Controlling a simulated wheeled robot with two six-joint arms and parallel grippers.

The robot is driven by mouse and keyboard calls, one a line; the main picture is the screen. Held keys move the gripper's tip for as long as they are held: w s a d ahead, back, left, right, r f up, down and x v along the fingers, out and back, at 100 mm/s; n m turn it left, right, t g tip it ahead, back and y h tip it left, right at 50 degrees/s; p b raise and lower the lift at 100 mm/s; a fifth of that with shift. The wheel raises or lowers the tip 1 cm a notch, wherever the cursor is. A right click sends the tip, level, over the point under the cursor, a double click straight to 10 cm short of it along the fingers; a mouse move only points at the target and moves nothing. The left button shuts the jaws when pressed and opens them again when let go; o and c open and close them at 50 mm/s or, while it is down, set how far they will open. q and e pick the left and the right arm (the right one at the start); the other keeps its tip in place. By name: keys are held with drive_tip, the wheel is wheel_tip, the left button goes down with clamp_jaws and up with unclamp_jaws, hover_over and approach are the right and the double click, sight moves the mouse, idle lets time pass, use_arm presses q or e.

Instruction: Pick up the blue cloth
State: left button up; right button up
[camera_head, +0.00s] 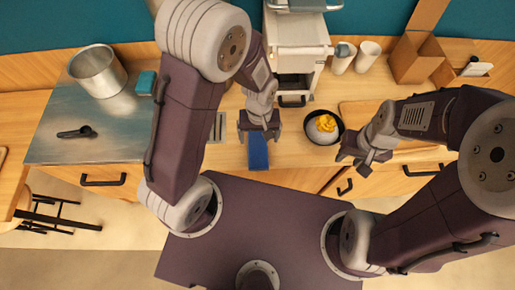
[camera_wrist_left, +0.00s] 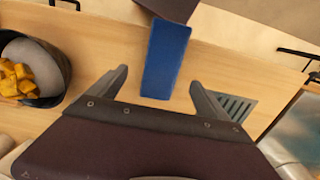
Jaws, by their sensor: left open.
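The blue cloth (camera_head: 258,152) is a flat strip at the front edge of the wooden counter, just in front of my left gripper (camera_head: 259,132). In the left wrist view the blue cloth (camera_wrist_left: 165,60) lies between and beyond the two fingers of my left gripper (camera_wrist_left: 158,88), which are spread apart and hold nothing. A dark part covers the cloth's far end there. My right gripper (camera_head: 364,160) is to the right, near the counter's front edge; its jaws are too small to judge.
A dark bowl (camera_head: 323,127) with white and yellow food stands right of the cloth; it also shows in the left wrist view (camera_wrist_left: 52,96). A slotted grille (camera_head: 219,126) lies to the left. A pot (camera_head: 98,71) and a teal block (camera_head: 146,83) are on the metal top. White cups (camera_head: 367,55) stand behind.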

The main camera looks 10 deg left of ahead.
sight(258, 147)
use_arm(q)
drive_tip(key=shift+a+f, duration=0.1)
drive_tip(key=shift+f, duration=0.15)
drive_tip(key=f, duration=0.2)
drive_tip(key=s+f, duration=0.1)
drive_tip(key=f, duration=0.1)
drive_tip(key=shift+f, duration=0.2)
drive_tip(key=shift+w+a+f, duration=0.1)
drive_tip(key=shift+w+f, duration=0.05)
drive_tip(key=shift+f, duration=0.25)
drive_tip(key=c, duration=1.6)
drive_tip(key=shift+r, duration=0.55)
wheel_tip(258, 147, up, 3)
drive_tip(key=shift+w+r, duration=0.1)
drive_tip(key=w+d+r, duration=0.2)
drive_tip(key=d+r, duration=0.4)
drive_tip(key=d, duration=0.5)
drive_tip(key=shift+w+d+r, duration=0.2)
drive_tip(key=shift+w+r, duration=0.2)
